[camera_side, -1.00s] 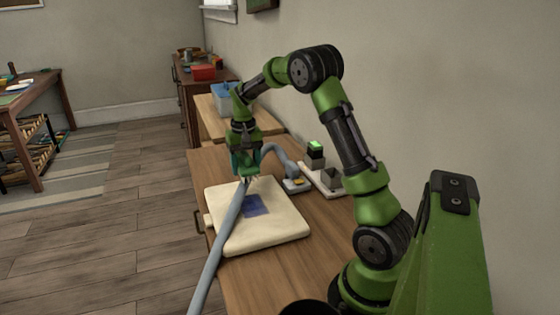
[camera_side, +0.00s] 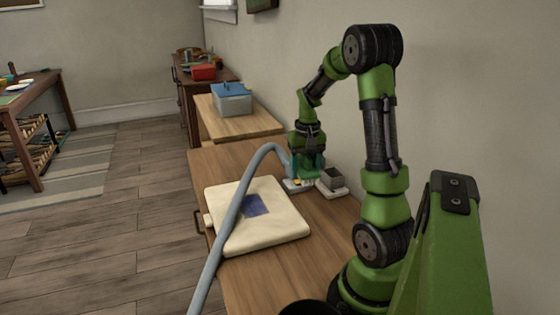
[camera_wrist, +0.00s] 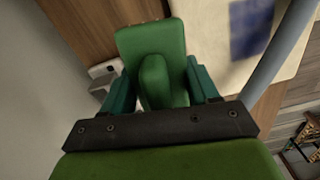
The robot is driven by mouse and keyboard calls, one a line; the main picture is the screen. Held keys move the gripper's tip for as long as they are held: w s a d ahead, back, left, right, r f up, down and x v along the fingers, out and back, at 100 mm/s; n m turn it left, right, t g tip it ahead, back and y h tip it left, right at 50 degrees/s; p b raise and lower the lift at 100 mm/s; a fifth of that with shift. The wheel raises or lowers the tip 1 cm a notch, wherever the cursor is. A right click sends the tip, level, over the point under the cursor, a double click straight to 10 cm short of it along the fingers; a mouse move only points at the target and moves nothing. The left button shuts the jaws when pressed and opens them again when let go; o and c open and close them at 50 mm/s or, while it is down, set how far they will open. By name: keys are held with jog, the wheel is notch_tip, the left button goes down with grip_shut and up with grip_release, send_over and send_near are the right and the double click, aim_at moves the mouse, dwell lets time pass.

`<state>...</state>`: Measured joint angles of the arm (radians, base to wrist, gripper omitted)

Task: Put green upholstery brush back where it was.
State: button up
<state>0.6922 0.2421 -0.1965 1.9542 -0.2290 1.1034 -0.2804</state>
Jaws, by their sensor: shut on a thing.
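My gripper (camera_side: 309,174) is low over the right side of the wooden bench, behind the cream cushion, at the white holder tray (camera_side: 336,191). It is shut on the green upholstery brush (camera_wrist: 152,45), which shows between the teal fingers (camera_wrist: 155,92) in the wrist view as a broad green block with a rounded raised part. In the side view the fingers mostly hide the brush. I cannot tell whether its underside touches the tray. A grey block (camera_side: 331,177) stands on the tray just right of my gripper.
A grey hose (camera_side: 232,215) arches over the cream cushion (camera_side: 275,226) with its blue patch (camera_side: 255,205) and ends by a small pale device (camera_side: 296,185) left of my gripper. A blue-lidded box (camera_side: 232,100) stands farther back. The wall is close on the right.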

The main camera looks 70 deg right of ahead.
jog(key=s+a+f, duration=0.3)
jog(key=s, duration=0.4)
jog(key=n, duration=0.2)
send_over(324, 221)
notch_tip(324, 221, down, 4)
jog(key=shift+s+a+f, duration=0.1)
jog(key=shift+a+f, duration=0.05)
jog(key=shift+f, duration=2.2)
jog(key=shift+f, duration=0.1)
jog(key=o, duration=1)
